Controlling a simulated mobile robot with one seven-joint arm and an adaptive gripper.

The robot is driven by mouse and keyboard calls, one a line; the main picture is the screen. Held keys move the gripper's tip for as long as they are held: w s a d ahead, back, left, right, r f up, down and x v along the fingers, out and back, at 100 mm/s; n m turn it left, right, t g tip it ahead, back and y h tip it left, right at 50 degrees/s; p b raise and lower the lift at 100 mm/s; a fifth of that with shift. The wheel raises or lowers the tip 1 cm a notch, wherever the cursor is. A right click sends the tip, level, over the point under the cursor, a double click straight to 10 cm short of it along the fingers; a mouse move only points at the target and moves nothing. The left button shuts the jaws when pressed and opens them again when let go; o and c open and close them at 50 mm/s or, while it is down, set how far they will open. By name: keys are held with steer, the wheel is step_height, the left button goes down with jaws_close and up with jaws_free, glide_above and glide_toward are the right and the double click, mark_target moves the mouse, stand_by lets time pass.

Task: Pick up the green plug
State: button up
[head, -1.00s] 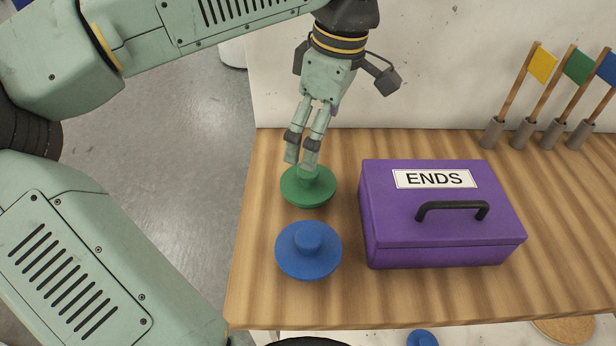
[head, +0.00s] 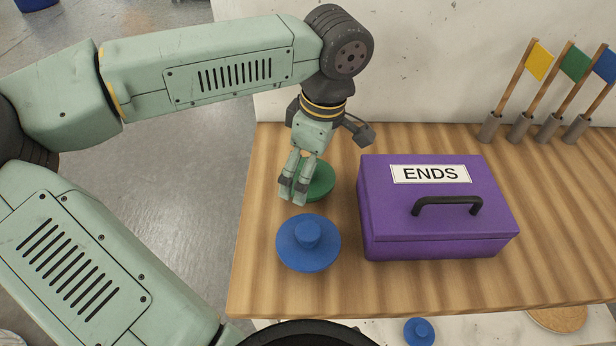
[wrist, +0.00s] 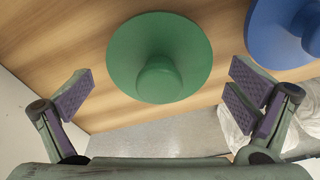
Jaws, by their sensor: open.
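The green plug (head: 322,180) is a round disc with a raised knob, lying on the wooden table. In the head view my gripper (head: 293,196) hangs in front of it and hides its left part and knob. In the wrist view the whole green plug (wrist: 159,57) shows, with its knob towards the gripper side. My gripper also shows there (wrist: 158,95), its fingers spread wide apart on either side of the plug with nothing between them touching. The gripper is open and empty.
A blue plug (head: 308,243) lies just in front of the green one. A purple box (head: 437,215) labelled ENDS stands close on the right. Several flags in grey holders (head: 549,127) stand at the back right. The table's left edge is near.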

steer(key=shift+s, duration=0.1)
steer(key=c, duration=1.2)
steer(key=shift+o, duration=0.2)
